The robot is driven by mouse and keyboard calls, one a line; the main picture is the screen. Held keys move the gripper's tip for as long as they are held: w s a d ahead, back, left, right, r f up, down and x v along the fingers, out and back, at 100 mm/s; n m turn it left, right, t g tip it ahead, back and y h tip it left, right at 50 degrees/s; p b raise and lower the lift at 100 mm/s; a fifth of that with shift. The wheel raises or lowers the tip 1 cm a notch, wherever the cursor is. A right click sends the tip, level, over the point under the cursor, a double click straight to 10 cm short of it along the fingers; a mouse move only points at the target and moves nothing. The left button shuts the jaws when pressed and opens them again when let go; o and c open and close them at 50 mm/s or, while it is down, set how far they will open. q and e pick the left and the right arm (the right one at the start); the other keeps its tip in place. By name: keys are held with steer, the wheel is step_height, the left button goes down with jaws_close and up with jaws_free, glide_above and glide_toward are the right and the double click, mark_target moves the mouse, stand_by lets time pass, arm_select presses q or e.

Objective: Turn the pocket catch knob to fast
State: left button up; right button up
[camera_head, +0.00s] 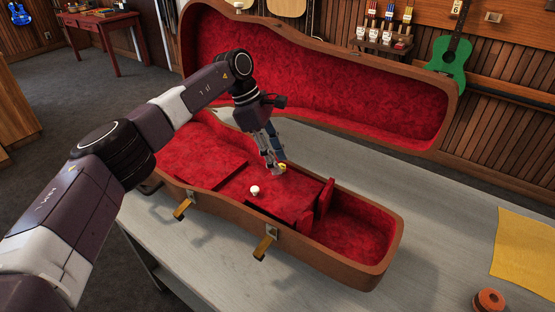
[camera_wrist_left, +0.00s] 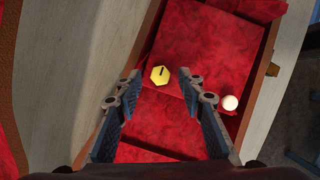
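The pocket catch knob (camera_wrist_left: 160,75) is a yellow six-sided knob with a dark line mark, on the red lining inside the open case (camera_head: 352,278). In the head view the yellow knob (camera_head: 282,168) shows at my left gripper's tips. My left gripper (camera_head: 272,170) points down at it. In the left wrist view the fingers of my left gripper (camera_wrist_left: 158,108) are apart with only red lining between them. The knob lies just beyond the fingertips, and I cannot tell if they touch it. My right gripper is not in view.
A white round knob (camera_head: 255,190) sits on the pocket lid nearby. The raised case lid (camera_head: 330,75) stands behind. Brass latches (camera_head: 264,246) hang on the front edge. A yellow cloth (camera_head: 525,250) and an orange roll (camera_head: 488,301) lie on the grey table (camera_head: 440,225).

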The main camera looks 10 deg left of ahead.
arm_select(q)
steer(key=v, duration=1.1)
steer(key=shift+r, duration=0.2)
steer(key=shift+a, duration=0.15)
